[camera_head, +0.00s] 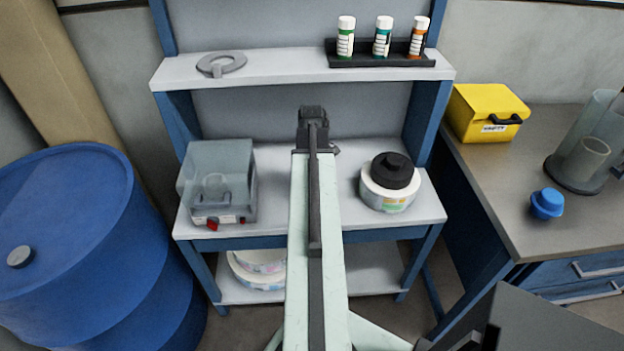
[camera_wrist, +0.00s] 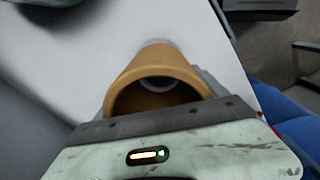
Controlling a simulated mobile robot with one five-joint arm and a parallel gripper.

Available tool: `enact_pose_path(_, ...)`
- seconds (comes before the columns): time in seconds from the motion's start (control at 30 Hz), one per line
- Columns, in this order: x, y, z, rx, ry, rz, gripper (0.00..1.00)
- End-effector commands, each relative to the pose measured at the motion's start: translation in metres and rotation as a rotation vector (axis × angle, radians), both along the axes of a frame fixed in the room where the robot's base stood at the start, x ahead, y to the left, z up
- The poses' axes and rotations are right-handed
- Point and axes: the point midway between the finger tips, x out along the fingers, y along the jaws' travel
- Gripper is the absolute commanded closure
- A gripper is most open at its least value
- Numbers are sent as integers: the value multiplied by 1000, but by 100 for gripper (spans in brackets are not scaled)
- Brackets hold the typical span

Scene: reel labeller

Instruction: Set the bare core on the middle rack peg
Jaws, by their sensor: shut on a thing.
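The bare core (camera_wrist: 157,62) is an orange-brown tube in the wrist view, with its open end facing the camera. A pale round shape (camera_wrist: 157,84) shows inside it; I cannot tell whether this is a peg or the surface beyond. My gripper (camera_head: 313,115) is at the end of the outstretched arm, in front of the shelf unit's back panel in the head view. It is shut on the core, though its fingertips are largely hidden. The core is hidden behind my arm in the head view. I cannot make out the middle rack peg in either view.
The shelf unit (camera_head: 275,200) holds a clear-covered machine (camera_head: 218,180) on the left and a white reel (camera_head: 387,195) with a black top on the right. A grey ring (camera_head: 222,64) and several bottles stand above. A blue drum (camera_head: 75,215) is left, a yellow case (camera_head: 486,113) right.

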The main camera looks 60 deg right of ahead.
Motion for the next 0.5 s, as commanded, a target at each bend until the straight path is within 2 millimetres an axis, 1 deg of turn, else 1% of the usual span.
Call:
enact_pose_path(0.03,0,0,-4,0,0,0,60)
enact_pose_path(0.5,0,0,-23,0,0,-1,60)
